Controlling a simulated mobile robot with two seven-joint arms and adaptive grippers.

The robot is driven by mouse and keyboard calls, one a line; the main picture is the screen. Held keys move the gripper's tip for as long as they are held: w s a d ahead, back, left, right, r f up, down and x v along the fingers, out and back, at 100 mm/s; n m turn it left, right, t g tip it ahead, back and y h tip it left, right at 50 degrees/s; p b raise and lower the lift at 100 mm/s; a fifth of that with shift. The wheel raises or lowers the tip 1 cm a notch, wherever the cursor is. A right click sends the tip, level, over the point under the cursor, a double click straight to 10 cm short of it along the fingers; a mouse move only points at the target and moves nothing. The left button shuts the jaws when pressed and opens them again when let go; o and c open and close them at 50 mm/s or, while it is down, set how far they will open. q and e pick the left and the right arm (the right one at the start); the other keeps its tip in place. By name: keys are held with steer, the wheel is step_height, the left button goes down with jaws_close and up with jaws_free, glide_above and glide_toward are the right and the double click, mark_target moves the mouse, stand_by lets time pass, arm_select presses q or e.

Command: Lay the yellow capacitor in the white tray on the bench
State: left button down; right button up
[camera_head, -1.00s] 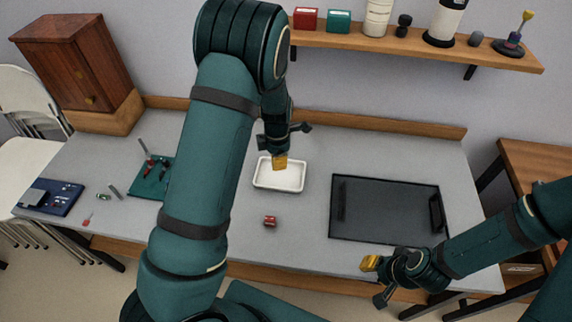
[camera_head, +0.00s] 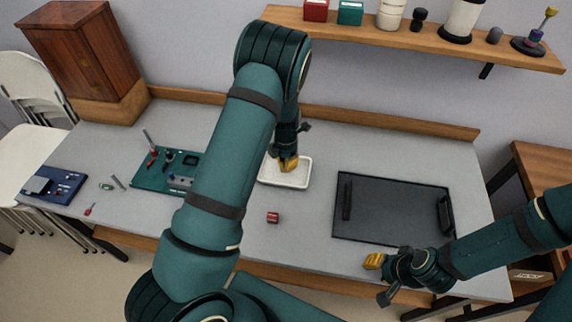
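The white tray (camera_head: 303,173) stands on the grey bench (camera_head: 315,150), near its middle. My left gripper (camera_head: 288,165) points down over the tray, its yellow-orange tips inside the tray's outline. I cannot tell whether they touch the tray or are spread. I cannot make out the yellow capacitor apart from the yellow tips; it may be hidden at the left gripper. My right gripper (camera_head: 374,261) is at the bench's front edge, away from the tray, with similar yellow tips; its opening is unclear.
A small red block (camera_head: 273,217) lies in front of the tray. A black tray with handles (camera_head: 390,205) lies to the right. A green board (camera_head: 150,181) and blue box (camera_head: 62,184) are at left. A wooden shelf (camera_head: 400,36) hangs behind.

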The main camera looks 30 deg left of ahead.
arm_select(q)
steer(key=shift+f, duration=0.65)
arm_select(e)
steer(key=shift+f, duration=0.15)
arm_select(q)
steer(key=c, duration=1)
jaws_free()
steer(key=shift+f, duration=0.1)
arm_select(e)
steer(key=shift+w+r+p, duration=0.2)
steer(key=shift+r+p, duration=0.35)
steer(key=shift+w+r+p, duration=0.15)
steer(key=shift+r+p, duration=0.35)
steer(key=shift+r, duration=0.05)
arm_select(q)
step_height(320, 180, up, 12)
